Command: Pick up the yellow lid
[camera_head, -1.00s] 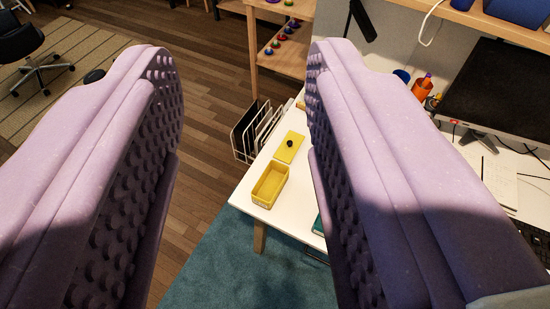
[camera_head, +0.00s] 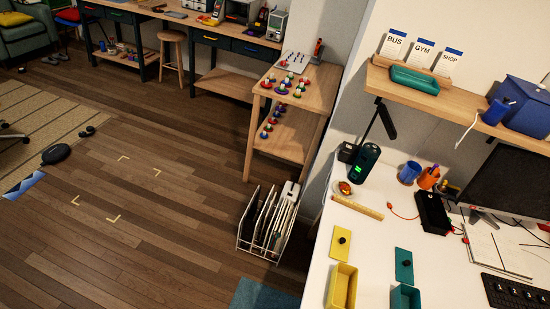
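The yellow lid (camera_head: 338,252) lies flat on the white desk (camera_head: 372,232), near its left edge. It is a flat rectangle with a small black knob on top. The open yellow box (camera_head: 342,288) stands just in front of the lid, apart from it. My gripper is not in view now, so nothing shows of its fingers or what is between them.
A green lid (camera_head: 404,272) and green box (camera_head: 405,297) are right of the yellow pair. A ruler (camera_head: 358,207), black speaker (camera_head: 365,162), cups and a keyboard (camera_head: 516,294) share the desk. A shelf (camera_head: 450,100) overhangs its back. A file rack (camera_head: 267,232) stands on the floor left.

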